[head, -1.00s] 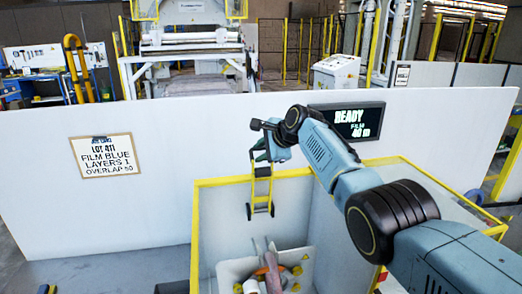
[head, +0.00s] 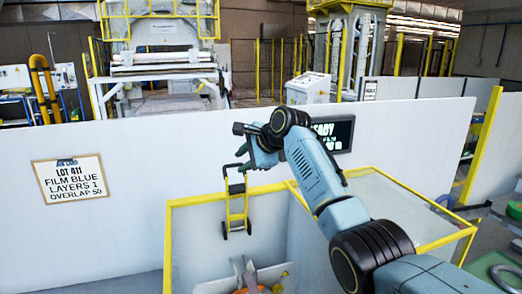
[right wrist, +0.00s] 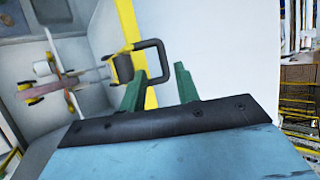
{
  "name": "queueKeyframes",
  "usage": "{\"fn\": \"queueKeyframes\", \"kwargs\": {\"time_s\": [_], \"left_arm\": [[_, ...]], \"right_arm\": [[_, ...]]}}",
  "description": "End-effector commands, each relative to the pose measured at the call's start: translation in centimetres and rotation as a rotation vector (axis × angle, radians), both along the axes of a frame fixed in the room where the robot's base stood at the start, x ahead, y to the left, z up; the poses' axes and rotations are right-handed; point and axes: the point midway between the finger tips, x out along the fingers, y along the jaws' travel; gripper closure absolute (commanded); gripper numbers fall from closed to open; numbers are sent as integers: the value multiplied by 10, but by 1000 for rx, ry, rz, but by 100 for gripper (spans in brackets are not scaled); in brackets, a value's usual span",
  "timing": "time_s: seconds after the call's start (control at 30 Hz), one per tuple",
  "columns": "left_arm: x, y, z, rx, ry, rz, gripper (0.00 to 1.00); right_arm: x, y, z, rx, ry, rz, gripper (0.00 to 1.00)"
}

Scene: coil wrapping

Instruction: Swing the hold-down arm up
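A black U-shaped handle (right wrist: 164,58) on a yellow block (right wrist: 123,67) shows in the right wrist view, in line with a slender brownish bar (right wrist: 88,76); this looks like the hold-down arm. In the head view, a yellow piece with black ends (head: 237,210) hangs just below my right gripper (head: 243,165) and seems to be the same part. My right gripper's green fingers (right wrist: 159,88) are apart. The near end of the handle lies by the gap between them; I cannot tell whether they touch it. My left gripper is out of view.
A yellow-rimmed enclosure (head: 205,199) lies below my right arm. White panels (head: 135,130) stand behind it, with a job sign (head: 70,179) and a dark display (head: 334,135) partly covered by my arm.

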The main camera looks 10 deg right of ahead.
Motion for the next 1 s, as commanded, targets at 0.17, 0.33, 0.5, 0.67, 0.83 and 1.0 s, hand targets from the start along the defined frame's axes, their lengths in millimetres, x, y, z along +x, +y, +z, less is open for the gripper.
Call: {"fn": "queueKeyframes", "kwargs": {"time_s": [0.17, 0.33, 0.5, 0.67, 0.83, 1.0], "left_arm": [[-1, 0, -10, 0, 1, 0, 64], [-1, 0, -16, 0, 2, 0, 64], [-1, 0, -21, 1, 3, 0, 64], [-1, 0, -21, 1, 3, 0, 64], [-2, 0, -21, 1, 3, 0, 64], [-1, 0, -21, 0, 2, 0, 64]], "right_arm": [[-18, -14, 17, -1, -2, -2, 68], [-35, -26, 35, -1, -2, -2, 68], [-47, -34, 48, 0, 0, -1, 68], [-50, -37, 51, 0, 3, -1, 68], [-50, -36, 52, -1, 2, -1, 68], [-50, -36, 52, -1, 2, -1, 68]]}}
